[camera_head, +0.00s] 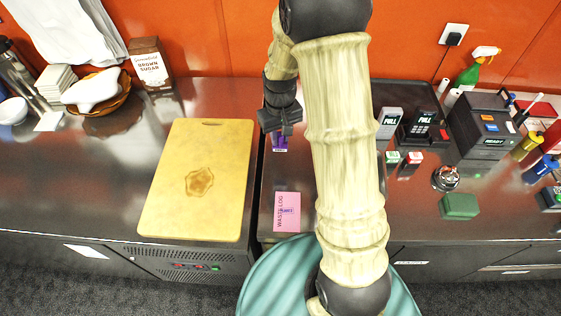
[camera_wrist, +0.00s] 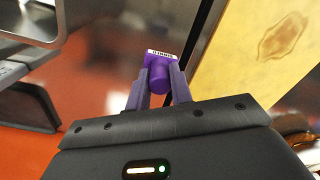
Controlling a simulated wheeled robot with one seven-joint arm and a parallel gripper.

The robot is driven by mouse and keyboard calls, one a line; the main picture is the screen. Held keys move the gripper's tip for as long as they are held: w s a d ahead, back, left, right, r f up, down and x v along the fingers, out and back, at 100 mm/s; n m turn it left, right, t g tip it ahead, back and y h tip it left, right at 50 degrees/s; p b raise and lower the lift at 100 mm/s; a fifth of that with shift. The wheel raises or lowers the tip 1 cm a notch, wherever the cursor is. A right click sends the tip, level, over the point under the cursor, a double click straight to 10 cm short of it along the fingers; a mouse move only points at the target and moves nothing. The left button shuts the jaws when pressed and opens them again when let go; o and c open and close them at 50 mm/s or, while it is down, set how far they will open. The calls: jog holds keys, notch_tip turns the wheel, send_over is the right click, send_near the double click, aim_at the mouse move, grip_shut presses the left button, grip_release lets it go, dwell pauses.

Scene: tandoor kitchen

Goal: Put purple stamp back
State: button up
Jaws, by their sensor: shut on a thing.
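The purple stamp (camera_wrist: 160,68) is between the two fingers of my gripper (camera_wrist: 159,85) in the wrist view, with a white label strip on its end. In the head view the stamp (camera_head: 279,142) shows just below my gripper (camera_head: 279,128), over the counter left of my arm. I cannot tell whether it touches the counter. My gripper is shut on it. A pink waste log card (camera_head: 287,211) with a purple printed mark lies on the counter nearer the front. Two other stamps, one green-topped (camera_head: 392,157) and one red-topped (camera_head: 414,158), stand right of my arm.
A wooden cutting board (camera_head: 199,180) lies to the left. Right of my arm are card terminals (camera_head: 421,128), a bell (camera_head: 445,178), a green box-like pad (camera_head: 459,206) and a black printer (camera_head: 483,125). My arm hides part of the counter.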

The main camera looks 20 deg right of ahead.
aim_at(280, 147)
notch_tip(280, 147, down, 5)
jog(key=shift+f+p, duration=0.15)
jog(key=shift+p, duration=0.25)
jog(key=shift+f+p, duration=0.4)
jog(key=shift+f, duration=1.65)
jog(key=shift+f, duration=0.2)
jog(key=o, duration=0.8)
notch_tip(280, 147, up, 12)
jog(key=shift+r+b, duration=0.2)
jog(key=shift+b, duration=0.95)
